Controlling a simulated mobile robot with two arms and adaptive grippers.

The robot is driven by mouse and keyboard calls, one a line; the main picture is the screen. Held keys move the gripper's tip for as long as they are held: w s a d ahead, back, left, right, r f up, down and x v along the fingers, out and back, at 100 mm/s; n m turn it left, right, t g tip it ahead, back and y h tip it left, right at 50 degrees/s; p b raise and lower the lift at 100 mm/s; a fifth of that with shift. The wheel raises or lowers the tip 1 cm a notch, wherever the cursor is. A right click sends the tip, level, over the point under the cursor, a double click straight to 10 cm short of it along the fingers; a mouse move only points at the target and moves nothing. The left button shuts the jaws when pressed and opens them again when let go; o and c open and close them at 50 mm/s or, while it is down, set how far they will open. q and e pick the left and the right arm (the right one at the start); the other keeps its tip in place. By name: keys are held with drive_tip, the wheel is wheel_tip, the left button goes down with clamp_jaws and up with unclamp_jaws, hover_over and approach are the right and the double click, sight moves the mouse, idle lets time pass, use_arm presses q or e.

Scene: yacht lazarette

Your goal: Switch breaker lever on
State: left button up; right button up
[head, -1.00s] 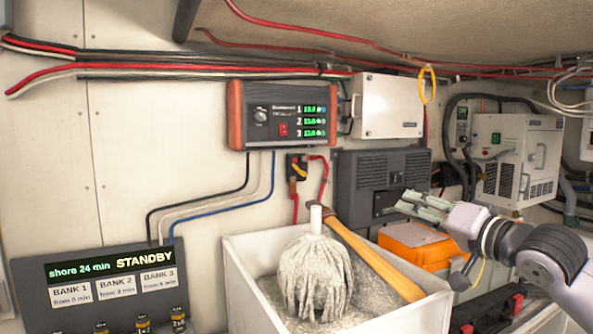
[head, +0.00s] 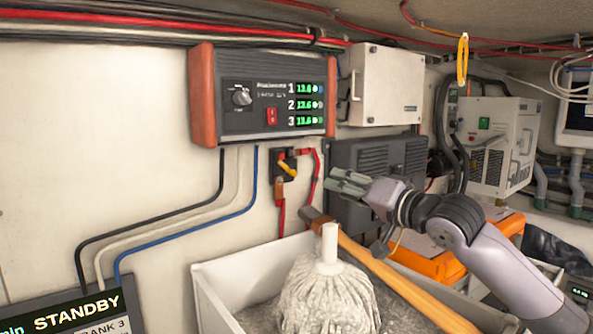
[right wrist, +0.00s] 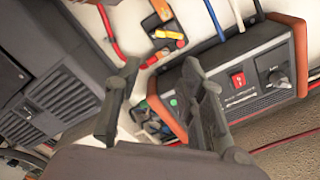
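A small black breaker block (head: 279,185) with a yellow lever (head: 287,168) is mounted on the white wall below the charger panel. Red cables run from it. The lever slants down to the right in the head view. In the right wrist view the yellow lever (right wrist: 170,35) shows near the top, beyond the fingertips. My right gripper (head: 345,182) is right of the breaker in the head view, in front of a dark grey unit. Its two fingers (right wrist: 162,75) are apart with nothing between them, not touching the lever. My left gripper is out of view.
The charger panel (head: 262,95) with a red switch hangs above the breaker. A white bin (head: 215,300) with a mop (head: 328,292) and a wooden handle (head: 385,268) stands below. An orange case (head: 440,266) lies under my right arm.

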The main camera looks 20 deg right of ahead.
sight(296, 173)
drive_tip(key=p+x, duration=0.5)
drive_tip(key=x, duration=0.8)
drive_tip(key=shift+w+a+r+p, duration=0.1)
drive_tip(key=shift+w+p, duration=0.2)
drive_tip(key=shift+p, duration=0.1)
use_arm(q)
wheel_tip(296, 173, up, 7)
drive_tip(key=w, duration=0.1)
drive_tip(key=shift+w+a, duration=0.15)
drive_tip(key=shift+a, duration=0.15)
use_arm(e)
drive_tip(key=shift+w+a, duration=0.2)
drive_tip(key=shift+w, duration=0.4)
clamp_jaws()
